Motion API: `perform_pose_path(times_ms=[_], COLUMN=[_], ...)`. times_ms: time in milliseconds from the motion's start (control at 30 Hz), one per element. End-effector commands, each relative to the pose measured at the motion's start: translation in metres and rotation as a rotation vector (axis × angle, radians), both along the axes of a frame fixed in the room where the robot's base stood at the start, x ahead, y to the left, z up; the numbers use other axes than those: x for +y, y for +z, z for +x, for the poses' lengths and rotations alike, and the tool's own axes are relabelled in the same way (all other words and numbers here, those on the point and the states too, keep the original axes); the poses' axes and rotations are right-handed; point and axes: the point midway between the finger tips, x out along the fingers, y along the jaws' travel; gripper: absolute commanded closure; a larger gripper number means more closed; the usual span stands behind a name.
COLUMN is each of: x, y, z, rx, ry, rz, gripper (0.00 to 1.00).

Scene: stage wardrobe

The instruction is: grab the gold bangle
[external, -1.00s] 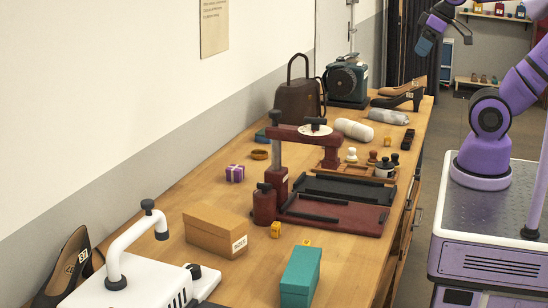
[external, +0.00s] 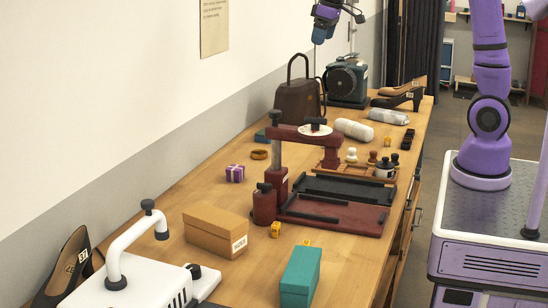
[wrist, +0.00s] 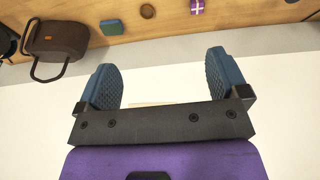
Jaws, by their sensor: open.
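The gold bangle (external: 259,154) is a small brownish-gold ring lying flat on the wooden table near the wall. In the wrist view the bangle (wrist: 147,11) shows small at the top edge, beyond the fingertips. My gripper (external: 338,28) is high above the far part of the table, well apart from the bangle. In the wrist view my gripper (wrist: 161,62) has its two blue fingers spread wide with nothing between them.
A brown handbag (external: 298,102) and a green machine (external: 347,82) stand behind the bangle. A small teal item (external: 262,136) lies close behind it. The press's tall post and arm rise to its right. The wall (external: 130,80) borders the table on the left.

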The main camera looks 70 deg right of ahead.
Motion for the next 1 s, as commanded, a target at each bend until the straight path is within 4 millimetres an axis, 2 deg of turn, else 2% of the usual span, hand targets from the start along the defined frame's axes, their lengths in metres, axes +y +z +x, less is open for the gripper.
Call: perform_pose_path(times_ms=[33,100,267,500,667,800,1000], x=[-0.004,-0.010,-0.022,-0.044,-0.059,-0.072,-0.086], y=[-0.011,-0.024,-0.059,-0.126,-0.179,-0.230,-0.293], z=[0.018,0.040,0.089,0.153,0.189,0.215,0.239], rx=[0.016,0.032,0.069,0.123,0.159,0.190,0.224], ry=[-0.001,-0.002,-0.001,-0.002,-0.002,-0.003,-0.004], rz=[0.000,0.000,0.002,0.007,0.012,0.017,0.024], gripper=[0.07,0.07,0.07,0.07,0.07,0.07,0.07])
